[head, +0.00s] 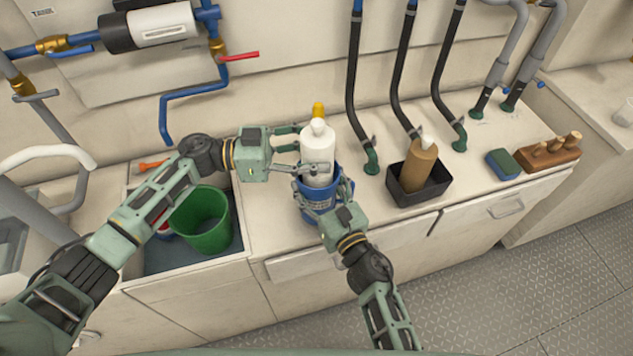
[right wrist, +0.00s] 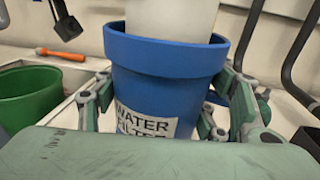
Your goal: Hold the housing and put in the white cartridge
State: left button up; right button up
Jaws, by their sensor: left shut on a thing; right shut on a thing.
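The white cartridge (head: 317,147) is upright, with its lower end inside the mouth of the blue housing (head: 318,206); how deep it sits is hidden. The housing stands on the counter, and its "WATER FILTER" label shows in the right wrist view (right wrist: 145,122). My left gripper (head: 303,148) comes from the left and is shut on the cartridge's upper part. My right gripper (head: 325,188) is shut around the housing from the front, with fingers on both sides in the right wrist view. The white cartridge (right wrist: 170,18) also shows there, rising from the rim.
A green bucket (head: 203,221) stands in the sink recess at left. A black bin (head: 412,183) with a brown bottle (head: 418,163) is to the right. Black hoses (head: 353,85) rise behind. A sponge (head: 502,163) and wooden block (head: 547,153) lie far right.

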pick_arm(q)
jog(key=shift+f, duration=0.4)
jog(key=o, duration=1.4)
jog(key=shift+c, duration=0.2)
jog(key=shift+a, duration=0.15)
jog(key=a, duration=1.1)
jog(key=shift+s+a, duration=0.25)
jog(key=shift+a, duration=0.15)
pick_arm(e)
jog(key=o, duration=1.5)
jog(key=shift+c, duration=0.2)
